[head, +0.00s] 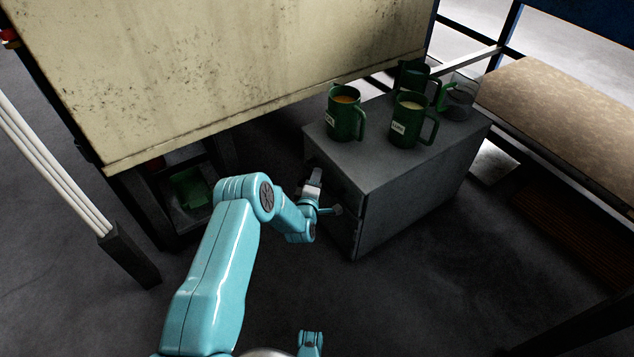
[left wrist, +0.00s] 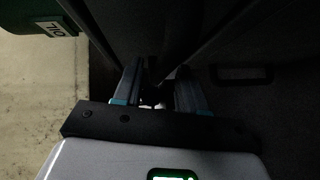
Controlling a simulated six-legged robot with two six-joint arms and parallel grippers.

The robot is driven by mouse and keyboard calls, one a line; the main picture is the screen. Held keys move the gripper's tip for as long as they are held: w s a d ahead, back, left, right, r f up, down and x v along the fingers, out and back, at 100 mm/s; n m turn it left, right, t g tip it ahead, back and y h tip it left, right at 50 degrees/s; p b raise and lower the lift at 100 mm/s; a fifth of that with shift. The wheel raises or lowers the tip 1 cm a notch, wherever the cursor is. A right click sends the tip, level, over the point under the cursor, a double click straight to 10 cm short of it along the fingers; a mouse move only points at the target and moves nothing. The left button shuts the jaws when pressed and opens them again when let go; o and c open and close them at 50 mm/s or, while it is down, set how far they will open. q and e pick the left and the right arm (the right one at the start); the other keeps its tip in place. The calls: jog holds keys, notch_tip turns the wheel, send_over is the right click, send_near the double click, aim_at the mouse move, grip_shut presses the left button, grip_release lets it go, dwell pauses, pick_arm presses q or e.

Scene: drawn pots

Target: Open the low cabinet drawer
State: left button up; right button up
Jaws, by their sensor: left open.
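The low grey cabinet (head: 415,195) stands on the dark floor right of centre, its shaded drawer front (head: 338,185) facing left. My left gripper (head: 330,209) is at that front, low and close to it, with its jaws open. In the left wrist view the two fingers (left wrist: 158,92) point at the dark cabinet, with a dark bar-like shape between them. I cannot tell whether the fingers touch it. A rectangular handle (left wrist: 242,73) shows right of the fingers on the dark face. Shade hides whether any drawer stands slightly out.
Several dark green mugs, including a front one (head: 408,120) and a left one (head: 345,112), stand on the cabinet top beside a clear glass (head: 459,98). A stained cream panel (head: 230,60) rises behind. A bench (head: 570,110) is at right. Floor before the cabinet is clear.

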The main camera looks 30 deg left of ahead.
pick_arm(q)
jog(key=shift+w+a, duration=0.2)
jog(key=shift+w, duration=0.5)
pick_arm(e)
jog(key=shift+f, duration=0.3)
